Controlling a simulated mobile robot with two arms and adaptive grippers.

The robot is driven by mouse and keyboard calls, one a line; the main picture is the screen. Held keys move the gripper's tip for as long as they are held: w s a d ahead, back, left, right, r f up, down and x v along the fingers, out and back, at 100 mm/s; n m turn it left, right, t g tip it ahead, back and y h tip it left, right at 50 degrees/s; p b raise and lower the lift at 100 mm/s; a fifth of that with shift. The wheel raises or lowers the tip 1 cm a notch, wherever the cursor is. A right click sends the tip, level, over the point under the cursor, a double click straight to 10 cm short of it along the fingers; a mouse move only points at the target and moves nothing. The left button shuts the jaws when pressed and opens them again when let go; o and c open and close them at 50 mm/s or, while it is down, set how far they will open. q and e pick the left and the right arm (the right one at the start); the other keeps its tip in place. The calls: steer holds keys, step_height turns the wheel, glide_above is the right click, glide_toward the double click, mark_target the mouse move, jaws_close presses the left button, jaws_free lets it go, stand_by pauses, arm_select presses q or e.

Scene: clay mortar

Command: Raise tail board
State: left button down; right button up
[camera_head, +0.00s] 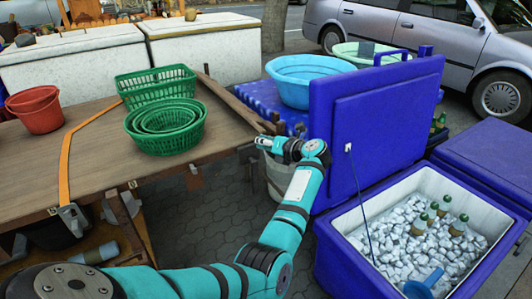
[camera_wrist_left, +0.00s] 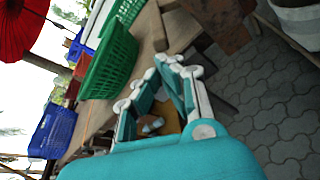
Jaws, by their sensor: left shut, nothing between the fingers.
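A brown wooden cart bed (camera_head: 90,150) with an orange strap (camera_head: 66,150) fills the left of the head view. A wooden plank (camera_head: 232,103) runs along its right end; I cannot tell for certain whether this is the tail board. My left gripper (camera_head: 262,143) is just off the bed's near right corner, in front of the blue cooler lid. In the left wrist view its fingertips (camera_wrist_left: 170,62) come together with nothing between them, near the wooden edge. I cannot tell whether they touch the wood. My right gripper is out of view.
Green baskets (camera_head: 165,125) and a red bucket (camera_head: 36,108) stand on the bed. The blue cooler (camera_head: 330,255) holds ice and bottles, its lid (camera_head: 375,125) upright close to my left arm. A pale bucket (camera_head: 275,178) stands behind my left wrist. Paving is open below.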

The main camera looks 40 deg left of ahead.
arm_select(q)
steer(key=w+r+m, duration=0.1)
steer(key=w+r+m+g+y, duration=0.1)
steer(key=m, duration=0.1)
steer(key=w+d+r+m+y, duration=0.1)
steer(key=r+m, duration=0.1)
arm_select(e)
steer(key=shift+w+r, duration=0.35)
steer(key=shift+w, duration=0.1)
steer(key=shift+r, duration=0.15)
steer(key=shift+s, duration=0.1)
